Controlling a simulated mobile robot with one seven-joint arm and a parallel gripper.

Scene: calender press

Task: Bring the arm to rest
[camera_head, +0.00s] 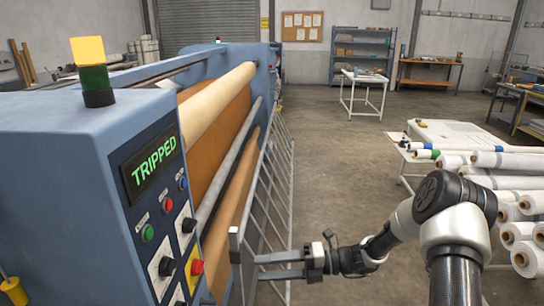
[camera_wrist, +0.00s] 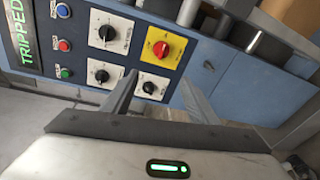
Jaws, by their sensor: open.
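My arm (camera_head: 440,215) reaches in from the lower right, bent at the elbow. My gripper (camera_head: 259,267) points left towards the control panel of the blue press (camera_head: 60,145), beside the edge of the metal guard gate. Its two fingers are apart with nothing between them. The wrist view shows the open fingers (camera_wrist: 160,66) in front of the panel's lower part. The red knob on a yellow plate (camera_wrist: 160,49) and a black dial (camera_wrist: 150,87) appear near the fingertips. I cannot tell whether a finger touches the panel or gate.
The display (camera_head: 152,160) reads TRIPPED in green. The guard gate (camera_head: 266,190) runs along the press rollers. A table (camera_head: 455,133) and stacked white rolls (camera_head: 508,160) stand to the right. The floor (camera_head: 335,150) between is clear.

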